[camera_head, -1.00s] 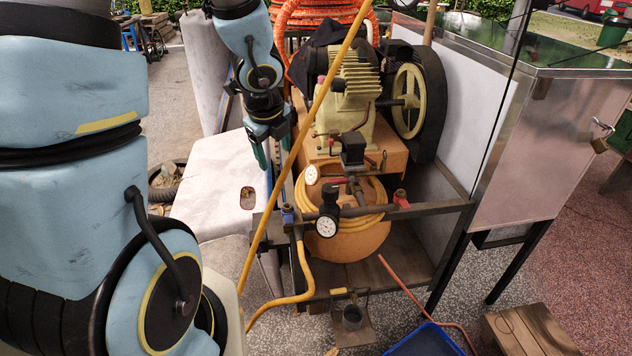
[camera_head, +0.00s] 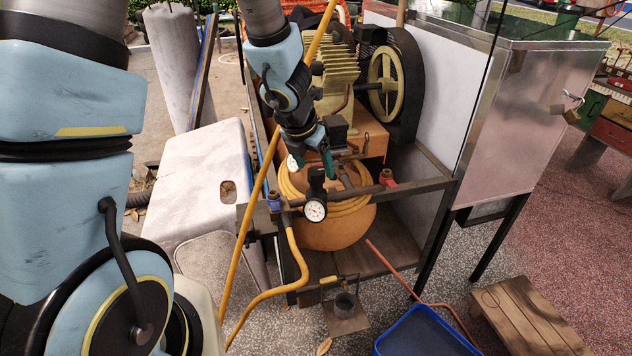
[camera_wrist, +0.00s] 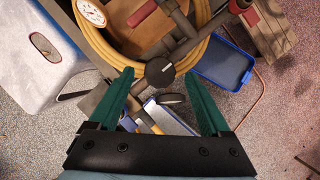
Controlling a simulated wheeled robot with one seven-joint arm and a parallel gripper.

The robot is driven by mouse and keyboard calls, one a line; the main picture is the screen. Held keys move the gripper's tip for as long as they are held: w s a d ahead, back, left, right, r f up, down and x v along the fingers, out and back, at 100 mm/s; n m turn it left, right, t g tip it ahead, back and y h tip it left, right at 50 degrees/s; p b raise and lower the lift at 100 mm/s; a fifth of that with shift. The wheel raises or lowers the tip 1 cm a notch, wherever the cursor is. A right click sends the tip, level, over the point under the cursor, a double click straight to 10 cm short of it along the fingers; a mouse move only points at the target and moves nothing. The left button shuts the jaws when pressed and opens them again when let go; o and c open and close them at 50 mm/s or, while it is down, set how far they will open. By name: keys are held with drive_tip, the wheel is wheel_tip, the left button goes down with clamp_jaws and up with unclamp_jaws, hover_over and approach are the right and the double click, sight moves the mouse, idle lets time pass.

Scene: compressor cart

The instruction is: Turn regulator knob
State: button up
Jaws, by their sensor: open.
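The regulator knob (camera_head: 316,176) is a black round cap on top of the regulator, above a white-faced gauge (camera_head: 315,211), at the front rail of the compressor cart. In the wrist view the knob (camera_wrist: 160,72) shows a pale line on its face. My gripper (camera_head: 314,161) has two green fingers, spread apart and empty. It points down just above or behind the knob. In the wrist view the knob appears between the fingertips of my gripper (camera_wrist: 159,76), with a gap on both sides. How far below them it lies I cannot tell.
A yellow pole (camera_head: 263,185) slants up close beside my arm. A pipe rail (camera_head: 418,186) with a red valve (camera_head: 387,178) runs right of the regulator. A coiled yellow hose (camera_head: 358,206) and the compressor (camera_head: 342,78) are behind. A blue tray (camera_head: 425,335) lies below.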

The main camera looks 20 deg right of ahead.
sight(316, 170)
drive_tip(key=shift+b+x, duration=0.65)
drive_tip(key=shift+x, duration=0.9)
drive_tip(key=shift+r, duration=0.1)
clamp_jaws()
